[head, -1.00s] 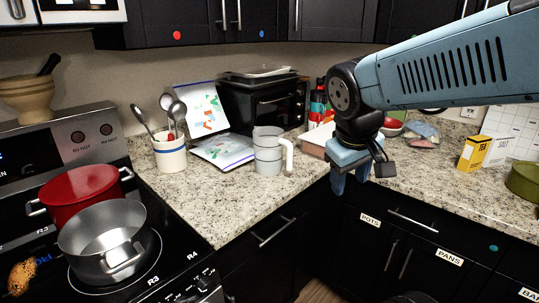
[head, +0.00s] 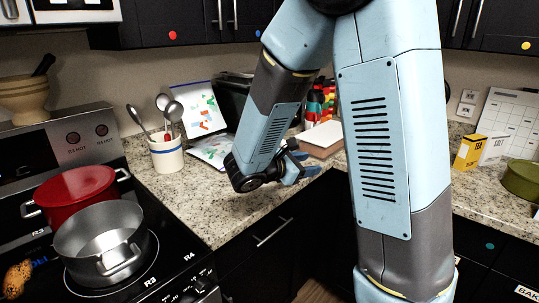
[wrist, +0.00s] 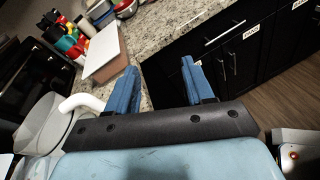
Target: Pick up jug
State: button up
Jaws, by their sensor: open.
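The jug (wrist: 40,125) is pale grey with a curved white handle (wrist: 80,102). It shows at the lower left of the wrist view, partly cut off by my gripper's body. In the head view my arm hides it. My gripper (head: 302,168) is over the counter's front edge in the head view, with its blue fingers pointing right. In the wrist view my gripper (wrist: 160,72) is open with nothing between its fingers. The jug and its handle are left of the left finger, outside the jaws.
A utensil crock (head: 167,152) stands at the back left of the granite counter (head: 190,200). A board-like block (head: 320,138) lies behind my gripper, near several coloured bottles (head: 318,103). A red pot (head: 75,193) and steel pot (head: 100,240) are on the stove.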

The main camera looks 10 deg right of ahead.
jog(key=w+a+f+n+t, duration=0.1)
jog(key=w+a+n+t, duration=0.1)
jog(key=a, duration=0.1)
jog(key=w+a+f+n+t+y, duration=0.1)
jog(key=w+a+f+n+t, duration=0.1)
jog(key=a+n, duration=0.1)
jog(key=w+a+f+n+t, duration=0.2)
jog(key=a+n, duration=0.1)
jog(key=shift+w+a+f+t+y, duration=0.1)
jog(key=shift+w+a+t+y, duration=0.05)
jog(key=shift+w+t+y, duration=0.2)
jog(key=x, duration=0.8)
jog(key=shift+w+f, duration=0.15)
jog(key=shift+f+x, duration=0.25)
jog(key=shift+x, duration=1.15)
jog(key=shift+f+x, duration=0.25)
jog(key=shift+x, duration=1.1)
jog(key=shift+c, duration=0.4)
grip_shut()
